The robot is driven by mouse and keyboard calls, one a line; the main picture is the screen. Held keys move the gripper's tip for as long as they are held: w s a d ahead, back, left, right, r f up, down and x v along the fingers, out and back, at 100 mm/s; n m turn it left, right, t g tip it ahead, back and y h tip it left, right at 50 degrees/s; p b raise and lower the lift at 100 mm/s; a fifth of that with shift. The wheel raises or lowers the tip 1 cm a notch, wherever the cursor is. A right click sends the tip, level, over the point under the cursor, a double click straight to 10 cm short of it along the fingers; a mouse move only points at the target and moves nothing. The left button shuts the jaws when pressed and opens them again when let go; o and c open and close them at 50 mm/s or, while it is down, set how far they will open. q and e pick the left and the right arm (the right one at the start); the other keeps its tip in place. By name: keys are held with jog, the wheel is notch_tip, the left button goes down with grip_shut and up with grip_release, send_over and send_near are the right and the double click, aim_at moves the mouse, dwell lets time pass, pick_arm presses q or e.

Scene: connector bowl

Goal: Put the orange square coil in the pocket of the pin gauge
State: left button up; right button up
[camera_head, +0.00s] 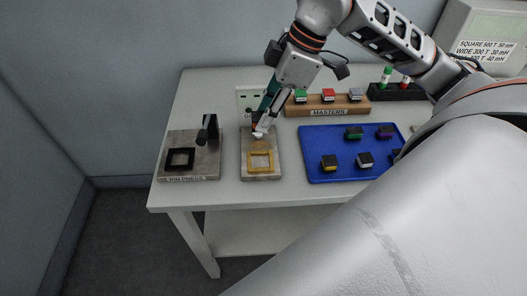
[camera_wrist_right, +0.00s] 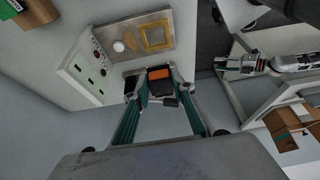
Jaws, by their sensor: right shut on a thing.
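The orange square coil, a black block with an orange face (camera_wrist_right: 160,80), is between the fingers of my right gripper (camera_wrist_right: 162,92), which is shut on it. In the head view my right gripper (camera_head: 262,130) is over the back part of the middle grey plate, largely hiding the coil. That plate, which looks like the pin gauge (camera_head: 248,172), has a yellow square frame (camera_head: 261,160) at its front. The frame shows empty in the wrist view (camera_wrist_right: 156,37), and the coil is apart from it. My left gripper (camera_wrist_right: 245,64) shows small in the wrist view; its jaws are unclear.
A left plate (camera_head: 212,165) carries a black square frame and an upright black device (camera_head: 209,128). A blue tray (camera_head: 325,175) with several coils lies at right. Behind are the wooden masters rack (camera_head: 328,105) and a black rack (camera_head: 398,92). An indicator panel (camera_wrist_right: 88,72) stands behind the middle plate.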

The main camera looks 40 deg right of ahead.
notch_tip(320, 180, down, 12)
jog(key=shift+r+b, duration=0.1)
jog(key=shift+b, duration=0.3)
jog(key=o, duration=1.1)
jog(key=shift+f, duration=0.2)
jog(key=shift+r, duration=0.1)
jog(key=v, duration=1.2)
